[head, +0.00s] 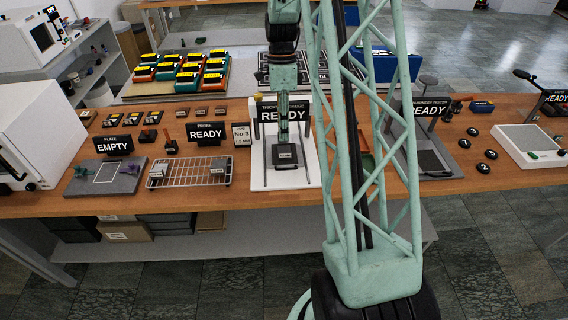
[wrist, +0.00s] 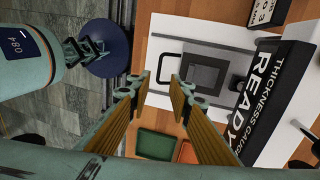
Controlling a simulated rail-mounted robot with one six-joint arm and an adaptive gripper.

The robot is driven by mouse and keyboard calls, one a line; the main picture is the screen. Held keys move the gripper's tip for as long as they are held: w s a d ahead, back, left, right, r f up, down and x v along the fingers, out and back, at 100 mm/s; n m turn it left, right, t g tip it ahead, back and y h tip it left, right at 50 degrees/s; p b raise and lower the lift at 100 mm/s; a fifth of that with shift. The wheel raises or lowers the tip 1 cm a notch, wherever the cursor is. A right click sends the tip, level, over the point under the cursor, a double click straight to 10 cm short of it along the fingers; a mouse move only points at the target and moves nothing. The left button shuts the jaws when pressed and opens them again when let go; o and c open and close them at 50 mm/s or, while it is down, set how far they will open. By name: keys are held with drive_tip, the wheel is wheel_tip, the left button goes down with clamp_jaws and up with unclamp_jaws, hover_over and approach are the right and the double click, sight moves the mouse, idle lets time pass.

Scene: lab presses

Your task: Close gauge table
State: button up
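The thickness gauge is a white stand (head: 258,178) in the middle of the bench in the head view; its white base (wrist: 165,30) fills the upper middle of the wrist view. Its table, a dark square block (head: 286,161), sits on the base and also shows in the wrist view (wrist: 207,73). A black loop handle (wrist: 160,67) projects from the table's front side. My gripper (wrist: 160,86) is open and empty, its fingertips near the handle in the picture; contact cannot be told. In the head view, I cannot make out the fingers. The label reads "THICKNESS GAUGE READY" (wrist: 265,85).
A wire rack (head: 190,184) and a grey plate station (head: 92,187) stand left of the gauge. Green (wrist: 155,144) and orange (wrist: 187,152) bins lie beside it. The hardness tester (head: 432,160) is further right. Free floor lies before the bench.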

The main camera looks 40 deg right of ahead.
drive_tip(key=shift+s+a+f, duration=0.3)
drive_tip(key=shift+s+f, duration=0.05)
drive_tip(key=shift+f, duration=1.9)
drive_tip(key=shift+s+a+f, duration=0.3)
drive_tip(key=shift+s+f, duration=0.1)
drive_tip(key=shift+f, duration=1.8)
drive_tip(key=shift+s+a+f, duration=0.3)
drive_tip(key=shift+s+f, duration=0.05)
drive_tip(key=shift+f, duration=1.9)
drive_tip(key=shift+c, duration=0.3)
clamp_jaws()
